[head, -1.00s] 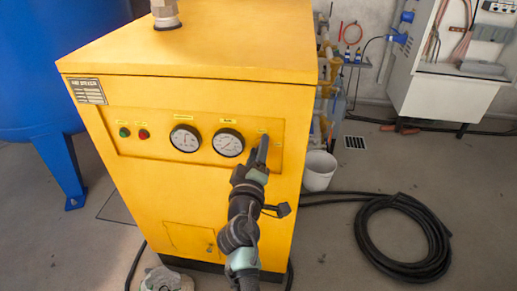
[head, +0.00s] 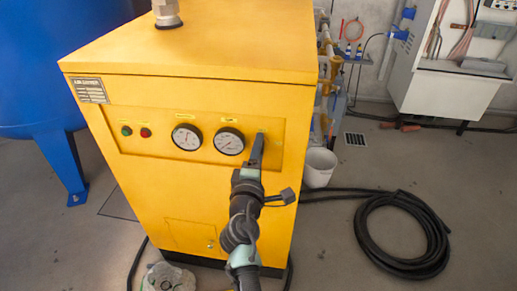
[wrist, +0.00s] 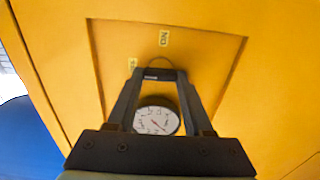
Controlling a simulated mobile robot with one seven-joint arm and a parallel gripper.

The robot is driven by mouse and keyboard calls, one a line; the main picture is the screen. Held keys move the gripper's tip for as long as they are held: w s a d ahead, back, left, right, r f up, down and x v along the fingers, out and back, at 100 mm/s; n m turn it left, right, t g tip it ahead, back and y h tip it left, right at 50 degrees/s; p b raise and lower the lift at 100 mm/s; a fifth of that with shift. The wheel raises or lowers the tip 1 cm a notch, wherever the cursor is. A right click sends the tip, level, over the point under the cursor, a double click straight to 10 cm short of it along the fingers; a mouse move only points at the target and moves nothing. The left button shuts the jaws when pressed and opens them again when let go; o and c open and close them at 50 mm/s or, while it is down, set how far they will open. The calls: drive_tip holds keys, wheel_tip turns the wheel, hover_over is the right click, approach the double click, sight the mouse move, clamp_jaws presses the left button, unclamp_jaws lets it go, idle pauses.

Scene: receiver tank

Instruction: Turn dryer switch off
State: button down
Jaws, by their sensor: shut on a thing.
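The yellow air dryer (head: 190,50) stands upright in front of me, with a recessed control panel on its front. The dark dryer switch (wrist: 160,73) is on the panel, between my fingertips in the wrist view. An ON label (wrist: 164,38) sits above it, and a second small label (wrist: 132,64), hard to read, is to its left. My gripper (head: 258,142) reaches the right part of the panel and is shut on the switch. In the head view my fingers hide the switch, so its exact setting cannot be told.
Two round gauges (head: 187,137) and green and red buttons (head: 127,131) are left of my gripper. A blue tank (head: 60,70) stands at the left.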

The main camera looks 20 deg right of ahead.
drive_tip(key=shift+f, duration=0.1)
drive_tip(key=c, duration=0.6)
unclamp_jaws()
drive_tip(key=p+v, duration=0.1)
drive_tip(key=v, duration=1.2)
